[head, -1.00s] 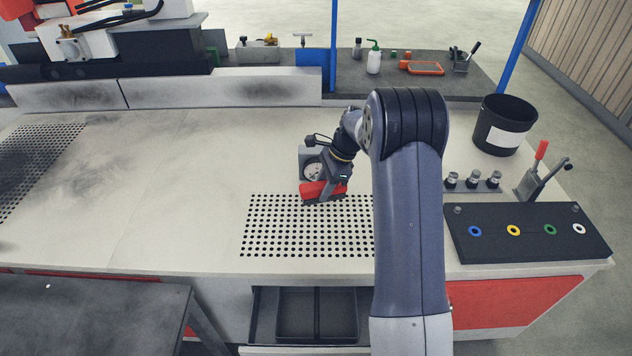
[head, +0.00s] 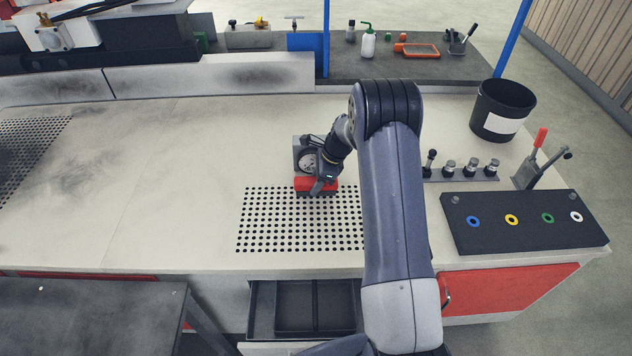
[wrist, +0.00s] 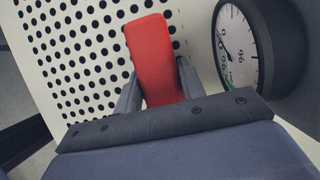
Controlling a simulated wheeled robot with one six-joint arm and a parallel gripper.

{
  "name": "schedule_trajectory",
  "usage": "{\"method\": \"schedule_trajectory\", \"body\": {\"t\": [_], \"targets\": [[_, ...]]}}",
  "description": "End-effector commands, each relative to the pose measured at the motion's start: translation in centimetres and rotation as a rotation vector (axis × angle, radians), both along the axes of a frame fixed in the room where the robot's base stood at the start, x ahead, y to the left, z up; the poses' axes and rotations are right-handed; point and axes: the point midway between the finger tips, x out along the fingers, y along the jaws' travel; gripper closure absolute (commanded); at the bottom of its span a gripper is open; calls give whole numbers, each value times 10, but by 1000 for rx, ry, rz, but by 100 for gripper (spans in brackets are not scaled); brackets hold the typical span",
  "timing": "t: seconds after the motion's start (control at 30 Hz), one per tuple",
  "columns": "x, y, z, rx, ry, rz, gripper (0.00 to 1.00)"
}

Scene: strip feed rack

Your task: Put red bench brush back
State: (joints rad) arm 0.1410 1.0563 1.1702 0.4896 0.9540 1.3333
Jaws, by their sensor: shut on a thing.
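The red bench brush (head: 303,184) is at the back edge of the perforated patch of the bench, just in front of a grey block with a round dial. My gripper (head: 322,190) is shut on it from above. In the wrist view the brush's red body (wrist: 153,62) stands between the two grey fingers of my gripper (wrist: 158,85). My gripper hides part of the brush in the head view. I cannot tell whether the brush touches the bench.
The dial gauge (wrist: 243,45) is close to the right of the brush in the wrist view. An open drawer (head: 300,305) with trays is below the front edge. A black bin (head: 502,108) and a block with coloured rings (head: 525,222) stand at right.

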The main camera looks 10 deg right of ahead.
Motion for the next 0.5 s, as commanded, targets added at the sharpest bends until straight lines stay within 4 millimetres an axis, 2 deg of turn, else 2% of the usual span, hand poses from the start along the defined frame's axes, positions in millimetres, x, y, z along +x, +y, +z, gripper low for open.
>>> {"method": "schedule_trajectory", "body": {"t": [0.37,0.4,0.5], "targets": [[0,0,-9,0,-2,0,82],[0,0,-8,0,-2,0,60],[0,0,-8,0,-1,1,52]]}}
